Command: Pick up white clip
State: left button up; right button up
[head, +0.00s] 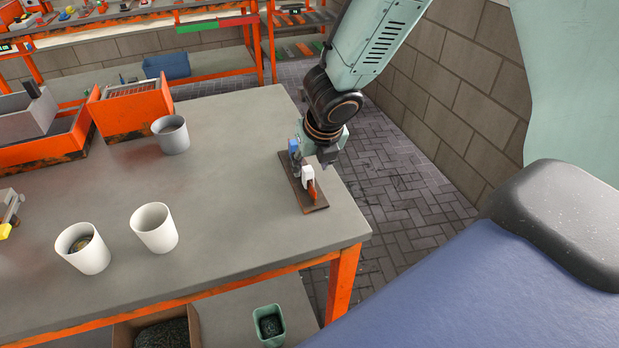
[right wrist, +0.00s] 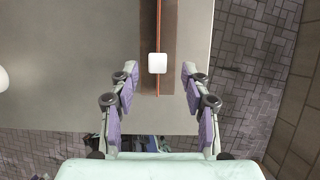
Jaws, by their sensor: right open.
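The white clip (head: 307,174) sits on a thin orange strip (head: 312,189) that stands on a brown board (head: 320,204) near the table's right edge. In the right wrist view, the white clip (right wrist: 157,63) shows as a small white block astride the strip. My right gripper (right wrist: 158,80) is open and empty, its two fingers spread to the left and right of the board. The clip lies between them in the picture, slightly beyond the fingertips. In the head view, the right wrist hangs just behind the board and its fingers are mostly hidden. My left gripper is not in view.
A blue clip-like piece (head: 293,147) is at the board's far end. Two white cups (head: 153,228) and a grey cup (head: 172,136) stand farther left. An orange bin (head: 131,108) is at the back. The table's middle is clear.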

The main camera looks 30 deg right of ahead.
aim_at(308, 170)
jog(key=b+x, duration=0.1)
jog(key=x, duration=0.3)
jog(key=shift+w+r, duration=0.1)
jog(key=shift+w, duration=0.05)
jog(key=shift+w+a, duration=0.15)
jog(key=shift+a, duration=0.1)
jog(key=shift+s+d, duration=0.2)
jog(key=shift+s, duration=0.1)
jog(key=shift+c, duration=1)
jog(key=shift+w+a, duration=0.15)
jog(key=shift+w, duration=0.05)
jog(key=c, duration=0.6)
jog(key=shift+s, duration=0.1)
jog(key=shift+c, duration=0.3)
